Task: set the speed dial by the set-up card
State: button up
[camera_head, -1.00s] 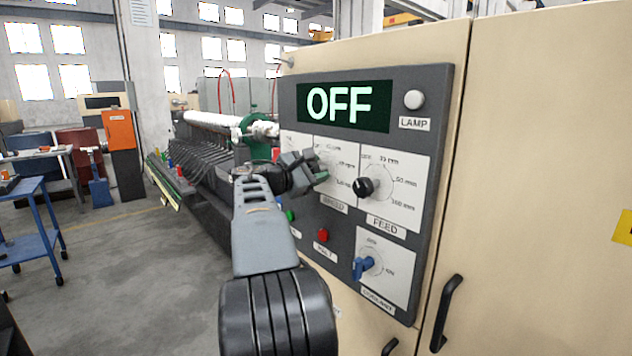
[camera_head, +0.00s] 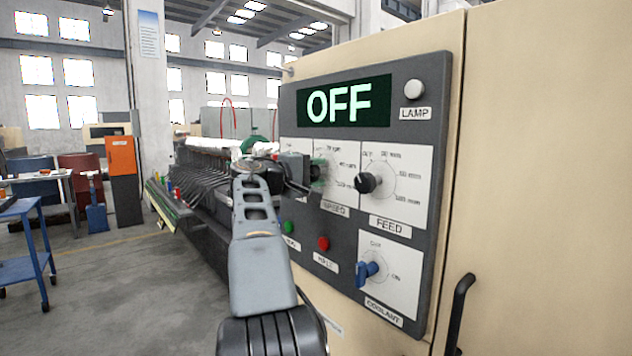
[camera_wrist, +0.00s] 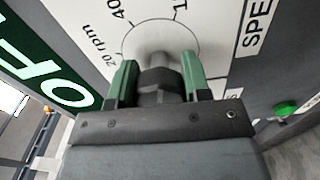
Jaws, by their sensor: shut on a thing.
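The speed dial is a dark knob (camera_wrist: 160,84) on a white plate, with a scale circle and marks "20 rpm" and "40" in the wrist view. My gripper (camera_wrist: 157,80) has its two green-lined fingers on either side of the knob and is shut on it. In the head view my gripper (camera_head: 318,172) covers most of the dial, above the SPEED label (camera_head: 335,208). The knob's pointer is hidden. The display (camera_head: 343,102) reads OFF. I cannot make out a set-up card; a blue-and-white sheet (camera_head: 149,34) hangs on a pillar, too small to read.
The feed dial (camera_head: 367,183) is close to the right of my gripper. Below are a blue coolant switch (camera_head: 367,271), a red button (camera_head: 323,243) and a green button (camera_head: 289,227). A lamp (camera_head: 414,90) is at the panel's top right. A blue cart (camera_head: 28,250) stands at left.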

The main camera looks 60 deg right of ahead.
jog(key=shift+f+m+b, duration=0.1)
jog(key=shift+m+b, duration=0.6)
jog(key=shift+m, duration=0.9)
jog(key=o, duration=0.9)
jog(key=shift+a, duration=0.1)
jog(key=v, duration=1.3)
jog(key=shift+w+a+b, duration=0.15)
jog(key=shift+a+b, duration=0.1)
jog(key=shift+b, duration=0.15)
